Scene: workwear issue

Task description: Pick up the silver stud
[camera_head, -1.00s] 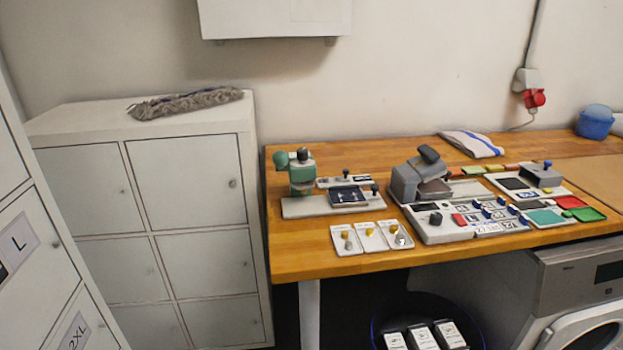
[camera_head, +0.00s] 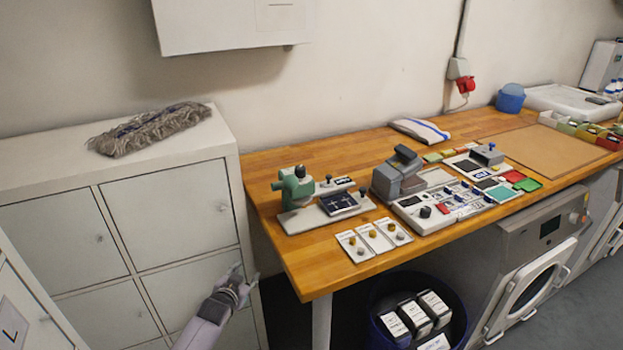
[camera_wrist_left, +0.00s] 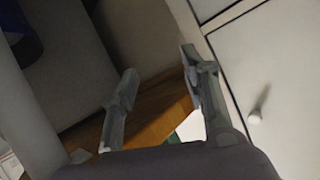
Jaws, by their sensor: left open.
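Small silver studs show on the white cards at the front of the wooden bench in the head view. One silver stud (camera_head: 361,251) is on the left card (camera_head: 349,250), and another (camera_head: 400,236) is on the right card. Each card also bears a gold-coloured piece. I cannot tell which silver stud is meant. My left gripper (camera_head: 246,271) is open and empty, left of the bench's front corner and in front of the pale lockers, well apart from the cards. Its two spread fingers show in the left wrist view (camera_wrist_left: 160,64), where no stud can be made out. My right gripper is out of view.
A green press (camera_head: 296,187) and a grey device (camera_head: 398,172) stand behind the cards on the bench (camera_head: 290,250). Lockers (camera_head: 165,210) stand at left with a mop head (camera_head: 150,130) on top. A dark bin (camera_head: 376,310) with boxes is below.

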